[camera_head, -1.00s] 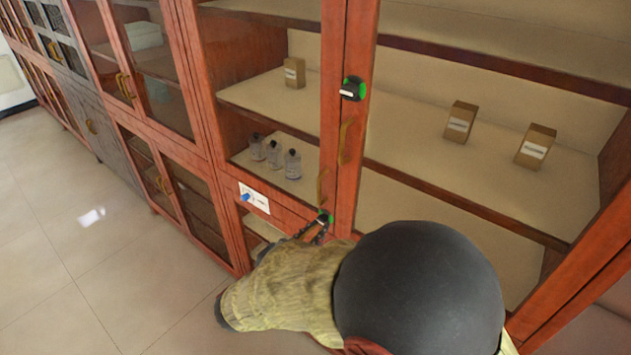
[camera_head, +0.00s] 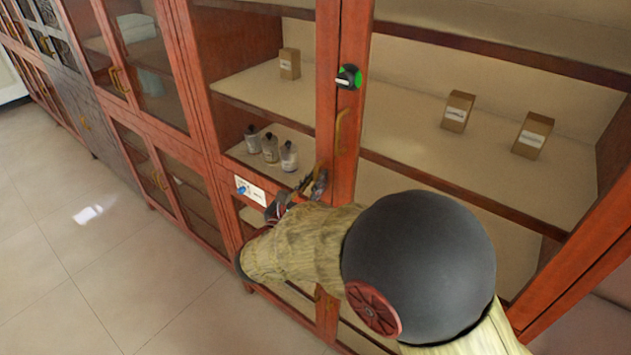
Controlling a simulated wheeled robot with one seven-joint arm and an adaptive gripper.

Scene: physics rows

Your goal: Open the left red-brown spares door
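The left red-brown door (camera_head: 325,70) is a tall wooden frame with a glass pane. It looks shut against the right door (camera_head: 352,50). A black turn latch with green marks (camera_head: 348,77) sits near the top of the seam, its white bar lying roughly level. A brass handle (camera_head: 341,130) is on the right door. My gripper (camera_head: 300,192) is at the lower right part of the left door, where the left door's handle was visible before.
Small bottles (camera_head: 270,148) and a box (camera_head: 289,64) stand on shelves behind the left glass. More boxes (camera_head: 457,111) stand behind the right one. A white label with a blue mark (camera_head: 250,190) is on the frame below. More cabinets run left; the tiled floor (camera_head: 80,260) is clear.

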